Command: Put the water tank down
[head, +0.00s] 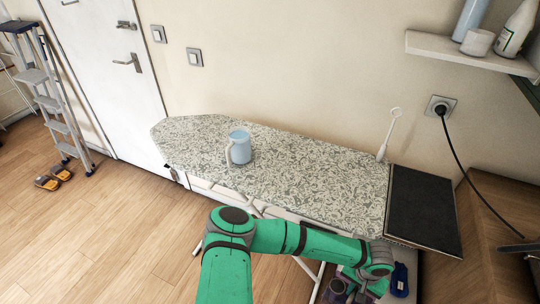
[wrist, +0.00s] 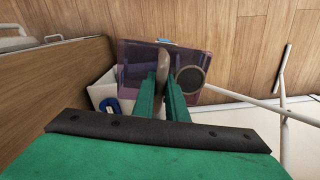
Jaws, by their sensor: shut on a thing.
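The water tank (wrist: 200,48) is a translucent purple box with a dark round disc on its right side in the wrist view. My gripper (wrist: 163,78) is shut on its grey-brown middle part, between the two green fingers. In the head view the gripper is low at the right, beyond the ironing board's front edge and below its top. Only a small dark purple part of the tank (head: 334,291) shows there, at the bottom edge. The tank's underside is hidden, and I cannot tell whether it touches anything.
The ironing board (head: 300,180) has a patterned cover and a light-blue jug (head: 240,148) on it. A dark pad (head: 425,205) is at its right end. A blue item (head: 400,280) lies near my gripper. White legs (wrist: 284,75) stand beside the tank. Wooden floor is open at left.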

